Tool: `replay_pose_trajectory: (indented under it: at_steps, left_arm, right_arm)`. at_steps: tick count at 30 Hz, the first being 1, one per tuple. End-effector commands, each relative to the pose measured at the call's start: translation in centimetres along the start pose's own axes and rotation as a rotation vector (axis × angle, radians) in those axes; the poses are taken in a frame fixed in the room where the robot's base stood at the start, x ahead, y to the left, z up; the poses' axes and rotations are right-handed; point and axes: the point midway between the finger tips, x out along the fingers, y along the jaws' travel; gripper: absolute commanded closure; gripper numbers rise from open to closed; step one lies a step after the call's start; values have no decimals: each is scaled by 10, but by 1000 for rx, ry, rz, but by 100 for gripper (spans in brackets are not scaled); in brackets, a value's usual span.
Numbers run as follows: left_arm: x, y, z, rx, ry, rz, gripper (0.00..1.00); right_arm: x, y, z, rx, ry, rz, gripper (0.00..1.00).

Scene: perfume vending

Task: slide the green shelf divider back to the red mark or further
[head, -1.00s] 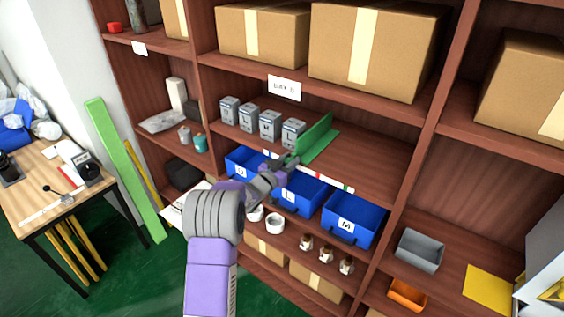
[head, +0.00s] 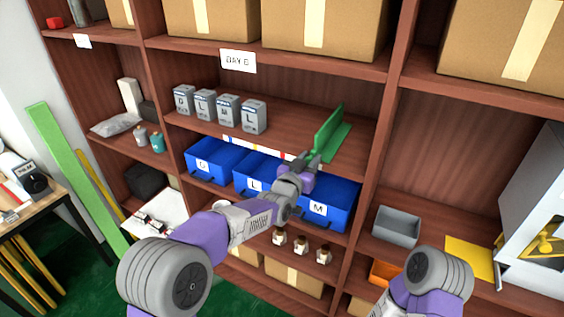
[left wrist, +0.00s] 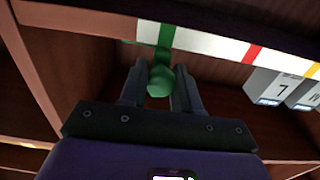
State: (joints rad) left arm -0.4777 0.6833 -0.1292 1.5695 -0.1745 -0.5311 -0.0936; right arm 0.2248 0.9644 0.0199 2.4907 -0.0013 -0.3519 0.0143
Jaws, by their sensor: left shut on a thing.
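The green shelf divider (head: 327,137) stands upright on the middle shelf, to the right of the grey boxes and with a clear gap from them. My left gripper (head: 312,160) is at the shelf's front edge, shut on the divider's green knob, which shows between the fingers in the left wrist view (left wrist: 160,82). The coloured strip (head: 258,147) runs along the shelf edge. Its red mark (left wrist: 252,53) lies between the divider and the grey boxes in the left wrist view. The gripper hides the strip's right end in the head view. My right gripper is out of view.
Several grey boxes (head: 228,108) stand left on the same shelf. Blue bins (head: 215,160) sit below it, close under my left arm. A wooden upright (head: 377,140) bounds the shelf on the right, with some free room before it.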

Motion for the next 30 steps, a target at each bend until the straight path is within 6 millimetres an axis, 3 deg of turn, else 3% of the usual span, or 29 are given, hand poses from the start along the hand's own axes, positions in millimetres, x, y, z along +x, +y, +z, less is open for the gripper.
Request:
replay_pose_trajectory:
  at_steps: [10, 11, 15, 25, 30]
  left_arm:
    - [0, 2, -1, 0, 1, 1, 100]
    - [0, 2, -1, 0, 1, 1, 67]
    - [0, 2, -1, 0, 1, 0, 46]
    - [-2, 1, -1, 0, 2, -1, 46]
    - [-18, 1, -1, -1, 1, -1, 46]
  right_arm:
    - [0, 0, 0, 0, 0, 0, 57]
    - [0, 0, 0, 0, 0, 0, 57]
    - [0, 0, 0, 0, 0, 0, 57]
    - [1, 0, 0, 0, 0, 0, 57]
    - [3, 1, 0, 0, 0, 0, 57]
